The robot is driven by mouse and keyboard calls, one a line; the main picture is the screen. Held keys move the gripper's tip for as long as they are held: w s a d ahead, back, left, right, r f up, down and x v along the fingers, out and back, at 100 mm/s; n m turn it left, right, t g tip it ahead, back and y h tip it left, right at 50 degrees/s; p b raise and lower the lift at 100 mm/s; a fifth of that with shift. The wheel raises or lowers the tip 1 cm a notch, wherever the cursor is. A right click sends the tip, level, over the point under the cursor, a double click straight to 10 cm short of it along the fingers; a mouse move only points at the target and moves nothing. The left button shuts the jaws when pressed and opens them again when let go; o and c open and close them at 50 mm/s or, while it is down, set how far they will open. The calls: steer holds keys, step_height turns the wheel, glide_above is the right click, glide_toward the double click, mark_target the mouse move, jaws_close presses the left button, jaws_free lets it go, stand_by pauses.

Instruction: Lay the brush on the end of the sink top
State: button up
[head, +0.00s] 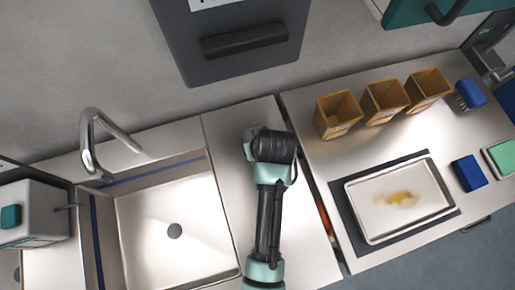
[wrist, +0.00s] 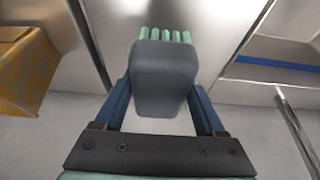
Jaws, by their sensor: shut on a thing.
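A brush with a dark grey body (wrist: 165,78) and pale green bristles is between the fingers of my gripper (wrist: 162,98) in the wrist view. My gripper is shut on it. In the head view my arm covers the gripper and the brush. The arm reaches over the bare steel end of the sink top (head: 222,142), right of the basin (head: 165,205). I cannot tell whether the brush touches the steel.
A narrow gap separates the sink top from the right-hand bench. That bench holds several tan bins (head: 338,116), a stained tray (head: 375,225) on a dark mat, a blue brush (head: 470,93), a blue block (head: 468,173) and a green-topped box (head: 502,157). A tap (head: 88,145) stands behind the basin.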

steer(key=shift+f, duration=2.75)
steer(key=o, duration=1.2)
steer(key=shift+f, duration=0.1)
steer(key=shift+c, duration=0.2)
steer(key=v, duration=1.2)
